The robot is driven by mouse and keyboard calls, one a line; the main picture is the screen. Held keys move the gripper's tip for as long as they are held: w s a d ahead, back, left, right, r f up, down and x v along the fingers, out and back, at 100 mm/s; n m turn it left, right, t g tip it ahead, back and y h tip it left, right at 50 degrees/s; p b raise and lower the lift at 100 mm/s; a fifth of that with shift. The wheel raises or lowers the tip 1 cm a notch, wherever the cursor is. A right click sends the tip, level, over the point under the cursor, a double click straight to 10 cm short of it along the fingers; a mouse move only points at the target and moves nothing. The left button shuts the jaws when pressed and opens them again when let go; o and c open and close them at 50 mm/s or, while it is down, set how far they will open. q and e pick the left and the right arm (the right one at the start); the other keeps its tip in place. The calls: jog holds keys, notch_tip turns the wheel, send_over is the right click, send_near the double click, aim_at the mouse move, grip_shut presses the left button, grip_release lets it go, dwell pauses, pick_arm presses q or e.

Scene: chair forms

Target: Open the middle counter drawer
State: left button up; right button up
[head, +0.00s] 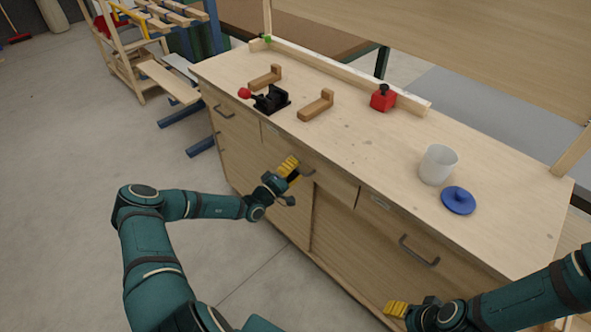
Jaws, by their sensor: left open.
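The wooden counter (345,140) has a row of three drawers under its top. The middle drawer (335,187) has a dark bar handle (308,172), partly hidden by my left gripper. I cannot tell whether this drawer is fully flush or slightly out. My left gripper (292,168), with yellow fingertips, is open at the left end of that handle. I cannot tell whether it touches the handle. My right gripper (394,309) is low in front of the counter's right part, below the right drawer handle (418,251). Its finger opening cannot be made out.
Wooden chair frames (130,50) stand behind left. The floor left of the counter is clear.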

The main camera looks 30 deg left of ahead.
pick_arm(q)
jog(key=shift+w, duration=0.1)
grip_shut()
